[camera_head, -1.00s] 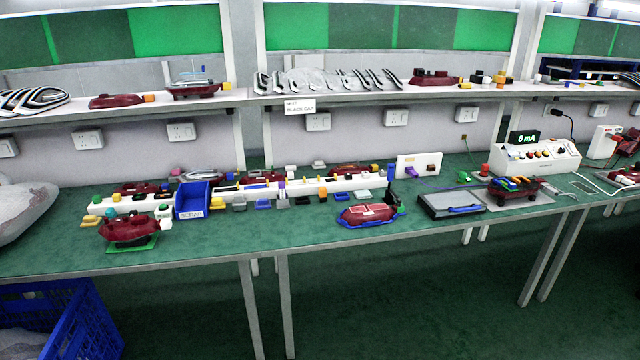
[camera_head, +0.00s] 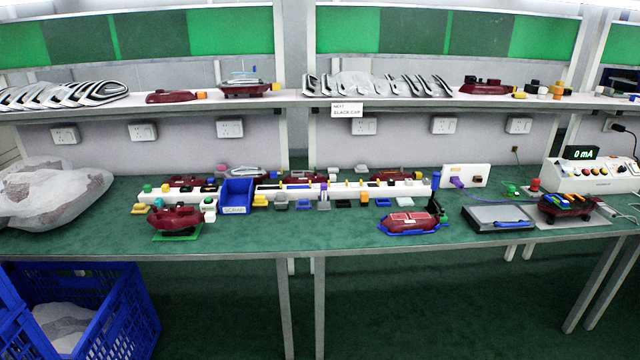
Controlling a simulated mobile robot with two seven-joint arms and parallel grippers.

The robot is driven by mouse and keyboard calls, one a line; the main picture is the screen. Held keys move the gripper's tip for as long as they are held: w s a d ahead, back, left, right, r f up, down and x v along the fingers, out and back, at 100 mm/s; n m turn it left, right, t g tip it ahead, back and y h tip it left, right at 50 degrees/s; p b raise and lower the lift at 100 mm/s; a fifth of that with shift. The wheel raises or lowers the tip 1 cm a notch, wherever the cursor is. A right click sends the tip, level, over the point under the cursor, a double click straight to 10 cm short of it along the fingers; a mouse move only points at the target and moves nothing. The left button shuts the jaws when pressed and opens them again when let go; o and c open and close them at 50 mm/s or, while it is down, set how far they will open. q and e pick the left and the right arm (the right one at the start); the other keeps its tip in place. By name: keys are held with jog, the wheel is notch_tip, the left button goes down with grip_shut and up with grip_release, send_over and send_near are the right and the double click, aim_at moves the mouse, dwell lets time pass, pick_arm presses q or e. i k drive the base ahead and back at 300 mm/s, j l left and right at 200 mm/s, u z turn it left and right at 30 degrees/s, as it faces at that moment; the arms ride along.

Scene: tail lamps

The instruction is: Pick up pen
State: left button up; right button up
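I cannot pick out a pen with certainty. Several small coloured parts lie around the white rack (camera_head: 345,190) on the green bench top. Neither of my grippers shows in the head view.
A dark red lamp housing (camera_head: 408,222) with a blue rim, a blue scrap bin (camera_head: 237,196) and a grey case (camera_head: 497,218) stand on the bench. A blue crate (camera_head: 120,315) is on the floor at left. The bench front has bare stretches.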

aim_at(323, 187)
jog(key=i+l+u, duration=0.1)
jog(key=u, duration=0.25)
jog(key=i+l+u, duration=0.1)
jog(key=u, duration=0.25)
jog(key=l+u, duration=0.1)
jog(key=u, duration=0.25)
jog(key=i+l+u, duration=0.15)
jog(key=l, duration=0.15)
jog(key=l+u, duration=0.15)
jog(key=l, duration=0.15)
jog(key=i+l+u, duration=0.15)
jog(key=l, duration=0.15)
jog(key=i+l, duration=0.1)
jog(key=l, duration=0.35)
jog(key=l+u, duration=0.15)
jog(key=l, duration=0.3)
jog(key=i, duration=0.05)
